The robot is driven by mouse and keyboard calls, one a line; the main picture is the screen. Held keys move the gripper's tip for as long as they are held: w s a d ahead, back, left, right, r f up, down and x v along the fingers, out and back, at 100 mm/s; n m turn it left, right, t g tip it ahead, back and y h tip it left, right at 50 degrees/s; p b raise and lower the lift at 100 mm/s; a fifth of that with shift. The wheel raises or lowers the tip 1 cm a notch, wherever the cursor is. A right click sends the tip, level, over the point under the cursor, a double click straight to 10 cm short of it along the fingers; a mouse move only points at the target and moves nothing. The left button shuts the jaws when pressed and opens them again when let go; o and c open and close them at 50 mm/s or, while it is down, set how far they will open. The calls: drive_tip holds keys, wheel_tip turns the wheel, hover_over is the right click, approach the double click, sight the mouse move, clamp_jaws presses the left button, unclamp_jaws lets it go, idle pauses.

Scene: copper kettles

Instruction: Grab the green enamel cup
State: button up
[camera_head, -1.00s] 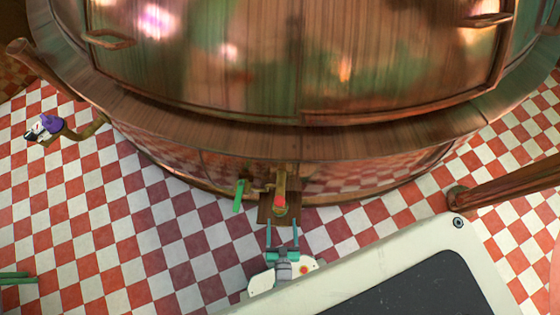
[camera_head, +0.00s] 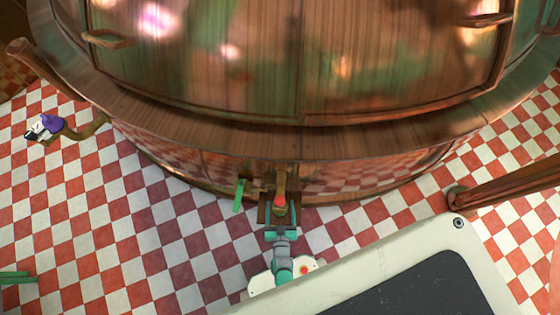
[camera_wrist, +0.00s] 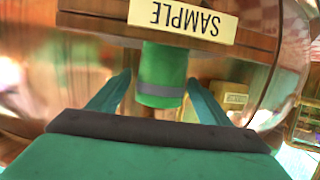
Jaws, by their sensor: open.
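The green enamel cup (camera_wrist: 162,72) shows in the wrist view, with a grey band near one end. It lies between the two teal fingers of my gripper (camera_wrist: 159,82), with a visible gap on each side. The fingers are open and not closed on it. In the head view my gripper (camera_head: 281,215) points at the small wooden shelf on the kettle's front, under the brass tap (camera_head: 281,182). I cannot make out the cup clearly there; the tap and its red part (camera_head: 280,203) cover that spot.
The big copper kettle (camera_head: 220,135) fills the space ahead. A green tap handle (camera_head: 238,195) hangs left of my gripper. A SAMPLE sign (camera_wrist: 185,18) is at the cup's far end in the wrist view. A copper pipe (camera_head: 510,187) stands right. Checkered floor (camera_head: 100,220) is open at left.

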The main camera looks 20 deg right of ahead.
drive_tip(key=c, duration=1.2)
drive_tip(key=shift+r, duration=0.15)
